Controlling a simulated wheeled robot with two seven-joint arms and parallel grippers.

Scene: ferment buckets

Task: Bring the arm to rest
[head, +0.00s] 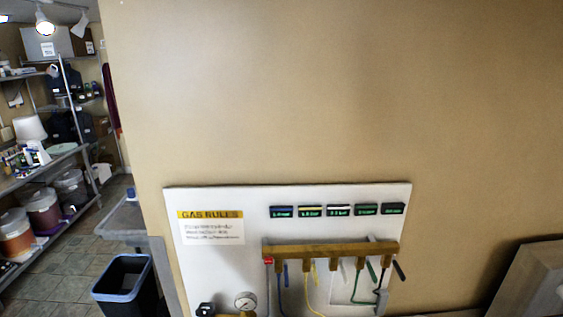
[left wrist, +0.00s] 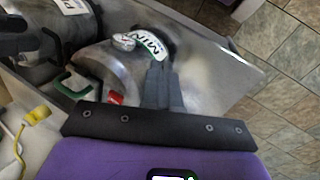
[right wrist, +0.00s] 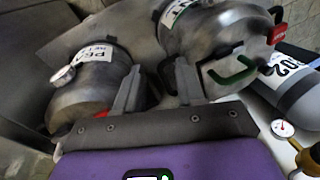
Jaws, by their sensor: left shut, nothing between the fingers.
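My left gripper (left wrist: 161,68) shows in the left wrist view, its two fingers together with nothing between them. It points at a metal keg (left wrist: 108,70) with a white and green label reading "MIN". I cannot tell whether the fingertips touch the keg. My right gripper (right wrist: 157,73) shows in the right wrist view with its fingers apart and nothing clearly held between them. A keg labelled "PEA" (right wrist: 82,98) is to its left and another keg (right wrist: 195,38) is ahead and to the right. Neither gripper shows in the head view.
A gas panel (head: 207,262) with a gauge and coloured taps is on the tan wall. A blue-rimmed bin (head: 125,293), shelves and several lidded buckets (head: 42,212) are at the left. A grey CO2 cylinder (right wrist: 300,95) lies beside the kegs. Tiled floor (left wrist: 285,85) is clear at right.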

